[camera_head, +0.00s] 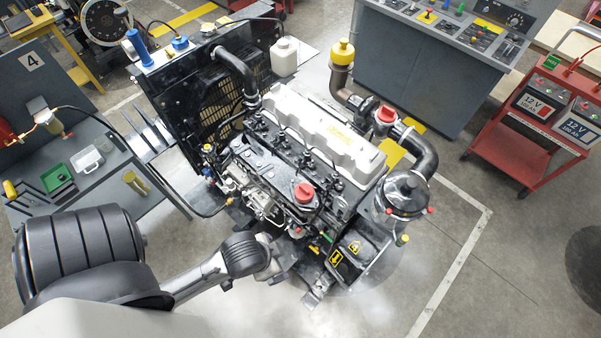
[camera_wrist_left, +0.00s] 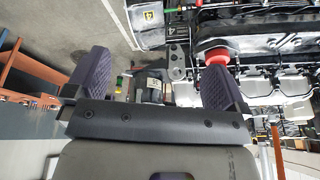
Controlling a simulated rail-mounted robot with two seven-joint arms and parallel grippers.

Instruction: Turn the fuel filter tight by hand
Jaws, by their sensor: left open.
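The engine (camera_head: 300,160) stands in the middle of the head view with a white top cover and red caps. My left arm reaches from the lower left to the engine's near lower side. In the head view its gripper fingers cannot be made out clearly against the engine. In the left wrist view my left gripper (camera_wrist_left: 152,68) is open, with two purple ridged fingers spread wide. A small dark canister with a pale label (camera_wrist_left: 153,86), apparently the fuel filter, shows between the fingers. I cannot tell whether they touch it. My right gripper is out of view.
A grey bracket with holes (camera_wrist_left: 177,60) and a red cap (camera_wrist_left: 217,57) lie close to the right finger. A workbench (camera_head: 100,165) stands left, a red battery cart (camera_head: 510,150) right, and a control console (camera_head: 410,75) behind. The floor at lower right is clear.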

